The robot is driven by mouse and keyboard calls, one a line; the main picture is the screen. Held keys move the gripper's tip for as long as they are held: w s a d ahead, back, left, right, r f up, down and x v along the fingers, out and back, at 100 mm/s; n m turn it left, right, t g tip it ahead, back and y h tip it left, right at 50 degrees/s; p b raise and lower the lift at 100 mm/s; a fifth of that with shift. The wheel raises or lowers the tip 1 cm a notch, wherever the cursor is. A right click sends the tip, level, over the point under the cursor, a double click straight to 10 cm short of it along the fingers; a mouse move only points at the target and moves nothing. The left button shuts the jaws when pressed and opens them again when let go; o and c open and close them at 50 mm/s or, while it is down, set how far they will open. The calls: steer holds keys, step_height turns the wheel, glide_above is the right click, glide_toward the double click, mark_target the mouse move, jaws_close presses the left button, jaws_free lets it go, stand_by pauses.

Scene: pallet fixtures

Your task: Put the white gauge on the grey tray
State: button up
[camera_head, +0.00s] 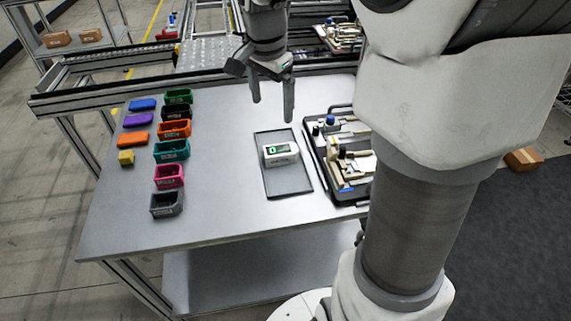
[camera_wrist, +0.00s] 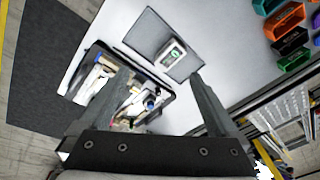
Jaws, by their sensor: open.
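The white gauge (camera_head: 281,153) has a dark face with a green display. It rests on the grey tray (camera_head: 287,186), a flat dark-rimmed rectangle on the table, near its middle. In the wrist view the gauge (camera_wrist: 172,52) also lies within the outline of the tray (camera_wrist: 149,31). My gripper (camera_head: 272,108) is open and empty, above the far side of the table, behind and above the tray. In the wrist view its two fingers (camera_wrist: 160,84) are spread wide, with nothing between them in their grasp.
A black-framed fixture pallet (camera_head: 341,150) with several parts stands just right of the tray. Several coloured bins (camera_head: 171,150) and blocks (camera_head: 137,120) line the table's left side. The table (camera_head: 220,205) is bare between the bins and the tray. A metal frame (camera_head: 110,92) runs behind.

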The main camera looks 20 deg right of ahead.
steer(key=s+a+r+n+t, duration=0.1)
steer(key=s+a+n+t, duration=0.1)
steer(key=s+n, duration=0.4)
steer(key=s+a+r+n+t+y, duration=0.1)
steer(key=s+a+n, duration=0.2)
steer(key=s, duration=1.1)
steer(key=n+p, duration=0.1)
steer(key=n, duration=0.2)
steer(key=shift+a+r+n+t, duration=0.2)
steer(key=shift+r+n+t, duration=0.2)
